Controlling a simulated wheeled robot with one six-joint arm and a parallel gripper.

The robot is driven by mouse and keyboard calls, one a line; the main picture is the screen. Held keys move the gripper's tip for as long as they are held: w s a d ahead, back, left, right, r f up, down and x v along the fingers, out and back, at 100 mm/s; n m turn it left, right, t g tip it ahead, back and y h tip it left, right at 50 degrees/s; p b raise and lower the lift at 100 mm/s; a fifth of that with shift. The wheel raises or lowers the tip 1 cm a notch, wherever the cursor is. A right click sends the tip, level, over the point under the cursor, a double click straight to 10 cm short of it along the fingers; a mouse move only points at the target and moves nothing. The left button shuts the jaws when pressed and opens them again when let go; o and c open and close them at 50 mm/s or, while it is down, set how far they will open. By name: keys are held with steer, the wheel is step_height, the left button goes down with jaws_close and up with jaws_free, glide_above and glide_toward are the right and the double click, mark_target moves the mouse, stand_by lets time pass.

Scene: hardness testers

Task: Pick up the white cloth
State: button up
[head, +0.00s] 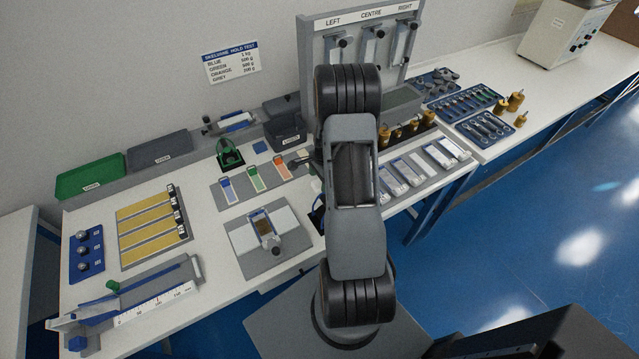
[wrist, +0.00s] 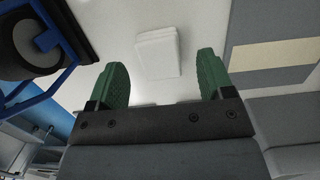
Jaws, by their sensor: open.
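The white cloth (wrist: 158,52) lies flat as a small folded pad on the white bench top in the wrist view. My gripper (wrist: 163,60) has its two green ribbed fingers spread wide, with nothing between them. The cloth shows beyond and between the fingertips, apart from both. In the head view my arm covers most of that spot, and only a small white patch, perhaps the cloth (head: 316,186), shows at its left edge.
A blue-framed stand with a black round part (wrist: 38,45) is close on the left in the wrist view. A grey mat (wrist: 240,25) lies to the right.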

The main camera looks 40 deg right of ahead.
mark_target(320, 183)
steer(key=shift+a+f, duration=0.15)
steer(key=shift+f, duration=0.55)
steer(key=c, duration=1)
step_height(320, 183, up, 10)
steer(key=b, duration=0.1)
steer(key=o, duration=0.3)
steer(key=shift+c, duration=1.1)
